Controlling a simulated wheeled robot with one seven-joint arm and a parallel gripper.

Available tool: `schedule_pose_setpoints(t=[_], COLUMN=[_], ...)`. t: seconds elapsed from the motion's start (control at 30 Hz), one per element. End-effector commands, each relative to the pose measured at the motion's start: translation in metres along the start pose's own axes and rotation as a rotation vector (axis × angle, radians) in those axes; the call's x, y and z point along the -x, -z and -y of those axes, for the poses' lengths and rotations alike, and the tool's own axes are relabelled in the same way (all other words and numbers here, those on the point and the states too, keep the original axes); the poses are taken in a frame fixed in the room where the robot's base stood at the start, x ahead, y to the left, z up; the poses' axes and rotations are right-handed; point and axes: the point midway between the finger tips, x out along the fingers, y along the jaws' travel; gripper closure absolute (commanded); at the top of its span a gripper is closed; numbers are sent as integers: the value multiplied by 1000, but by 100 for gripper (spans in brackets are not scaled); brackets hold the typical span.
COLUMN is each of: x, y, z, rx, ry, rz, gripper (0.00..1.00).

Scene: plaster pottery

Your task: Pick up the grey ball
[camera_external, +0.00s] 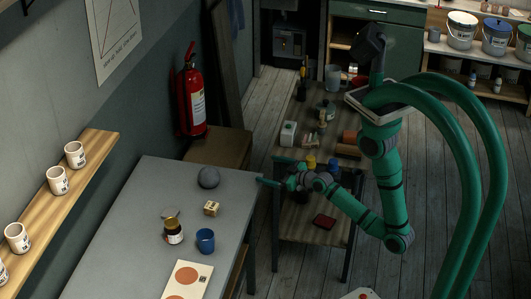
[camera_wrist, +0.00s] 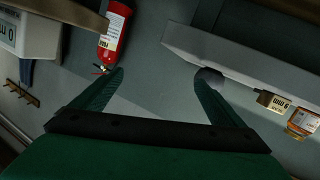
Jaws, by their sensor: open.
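The grey ball (camera_external: 208,177) sits on the grey table (camera_external: 140,215), towards its far right part. In the wrist view the grey ball (camera_wrist: 211,76) shows dark, partly covered by the right finger. My gripper (camera_external: 269,171) is to the right of the ball in the external view, by the table's right edge and apart from the ball. In the wrist view my gripper (camera_wrist: 158,84) has its two green fingers spread wide, with nothing between them.
On the table stand a small tan block (camera_external: 211,208), a brown jar (camera_external: 173,232), a blue cup (camera_external: 205,240) and a sheet with orange discs (camera_external: 188,279). A fire extinguisher (camera_external: 191,95) hangs on the wall. A cluttered dark workbench (camera_external: 300,218) stands to the right.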

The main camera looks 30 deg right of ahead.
Motion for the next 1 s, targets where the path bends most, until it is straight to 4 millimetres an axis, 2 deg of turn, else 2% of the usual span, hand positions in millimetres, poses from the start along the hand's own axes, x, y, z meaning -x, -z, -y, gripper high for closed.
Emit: schedule_pose_setpoints(t=[0.03, 0.1, 0.3, 0.43, 0.6, 0.77, 1.0], x=[-16, -33, -72, -85, -90, -97, -126], y=[8, 14, 40, 58, 72, 74, 66], z=[7, 19, 58, 80, 98, 106, 122], rx=[11, 27, 97, 151, 200, 214, 214], ry=[36, 96, 281, 392, 483, 509, 509], rz=[11, 40, 108, 137, 158, 165, 165], gripper=[7, 7, 7, 7, 7, 7, 7])
